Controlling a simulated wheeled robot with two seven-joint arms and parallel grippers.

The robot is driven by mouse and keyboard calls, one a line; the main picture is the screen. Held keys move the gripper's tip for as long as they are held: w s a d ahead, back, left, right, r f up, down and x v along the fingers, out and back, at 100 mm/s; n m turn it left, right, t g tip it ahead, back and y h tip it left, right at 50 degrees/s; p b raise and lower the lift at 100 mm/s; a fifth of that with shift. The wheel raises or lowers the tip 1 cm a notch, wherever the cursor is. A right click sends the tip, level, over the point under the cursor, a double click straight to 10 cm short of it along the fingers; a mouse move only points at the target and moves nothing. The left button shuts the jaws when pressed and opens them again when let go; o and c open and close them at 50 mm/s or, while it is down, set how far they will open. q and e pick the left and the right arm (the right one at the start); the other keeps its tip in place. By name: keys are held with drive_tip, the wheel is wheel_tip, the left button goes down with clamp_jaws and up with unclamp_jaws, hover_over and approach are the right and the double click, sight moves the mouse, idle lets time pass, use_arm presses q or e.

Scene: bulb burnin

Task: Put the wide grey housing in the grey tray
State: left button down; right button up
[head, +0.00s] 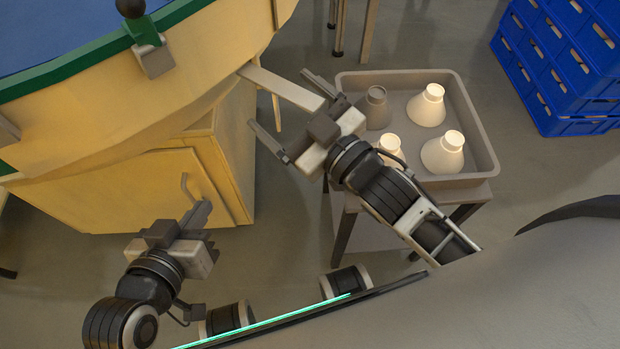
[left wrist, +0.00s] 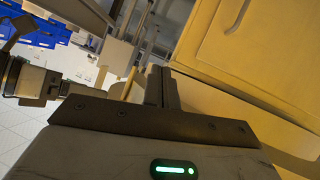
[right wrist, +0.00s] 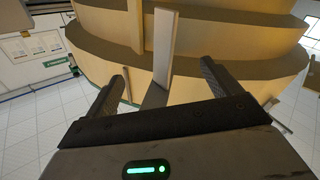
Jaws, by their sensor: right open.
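The grey tray (head: 485,150) stands on a small table at centre right in the head view. Inside it, at the back left, stands a grey housing (head: 376,110), upright and partly hidden by my right gripper. I cannot tell whether it is the wide one. My right gripper (head: 292,112) is open and empty, left of the tray; it also shows in the right wrist view (right wrist: 163,85). My left gripper (head: 202,213) is low in front of the yellow cabinet, its fingers together with nothing seen between them; it also shows in the left wrist view (left wrist: 162,85).
Several cream housings (head: 427,106) share the tray. A pale bar (head: 280,86) juts from the yellow round bench (head: 150,110) towards my right gripper, and also shows in the right wrist view (right wrist: 165,45). A yellow cabinet (head: 130,190) stands below. Blue crates (head: 560,70) are stacked at far right.

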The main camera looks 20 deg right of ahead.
drive_tip(key=s+f+m+g+h, duration=0.2)
drive_tip(key=s+f+m+g, duration=0.3)
drive_tip(key=s+f, duration=0.3)
drive_tip(key=shift+s+d+f+g, duration=0.2)
drive_tip(key=shift+d+f+g, duration=0.1)
drive_tip(key=shift+f, duration=0.35)
